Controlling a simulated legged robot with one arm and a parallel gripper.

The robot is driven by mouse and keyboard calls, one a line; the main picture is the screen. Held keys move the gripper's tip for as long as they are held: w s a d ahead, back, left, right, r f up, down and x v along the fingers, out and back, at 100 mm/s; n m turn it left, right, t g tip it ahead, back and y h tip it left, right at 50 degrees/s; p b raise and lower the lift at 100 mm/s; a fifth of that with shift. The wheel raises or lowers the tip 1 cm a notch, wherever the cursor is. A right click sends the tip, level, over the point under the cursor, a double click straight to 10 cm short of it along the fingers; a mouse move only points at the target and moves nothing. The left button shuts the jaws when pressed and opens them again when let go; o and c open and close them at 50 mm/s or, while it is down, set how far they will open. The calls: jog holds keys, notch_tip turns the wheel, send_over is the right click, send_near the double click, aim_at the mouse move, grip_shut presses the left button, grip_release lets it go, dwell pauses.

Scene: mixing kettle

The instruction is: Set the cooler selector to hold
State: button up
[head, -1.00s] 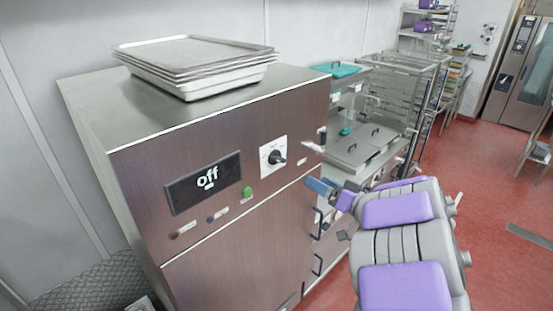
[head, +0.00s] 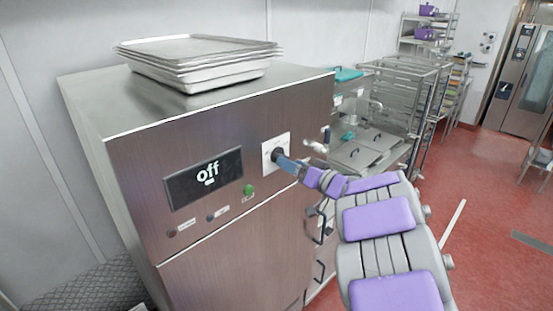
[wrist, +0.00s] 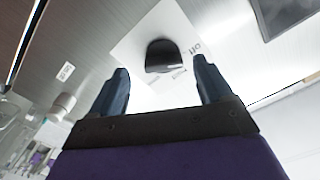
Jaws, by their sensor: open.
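The cooler selector is a black knob on a white plate (head: 268,148) on the steel cabinet front, right of the display. In the wrist view the knob (wrist: 161,56) sits between and just beyond my two blue fingertips, with clear gaps on both sides. Printed lettering on the plate reads "off" near the knob's right side; other marks are too small to read. My gripper (head: 282,160) is open in front of the plate and partly hides the knob in the head view; it also shows in the wrist view (wrist: 163,82). The display (head: 204,178) reads "off".
A green button (head: 249,191) and darker buttons sit below the display. Stacked trays (head: 198,62) lie on top of the cabinet. Door handles (head: 319,222) stick out below and right of my gripper.

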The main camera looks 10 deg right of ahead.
jog(key=shift+x, duration=1)
jog(key=shift+a, duration=0.2)
jog(key=shift+w+a+p, duration=0.2)
jog(key=shift+w+p, duration=0.3)
jog(key=shift+p, duration=0.05)
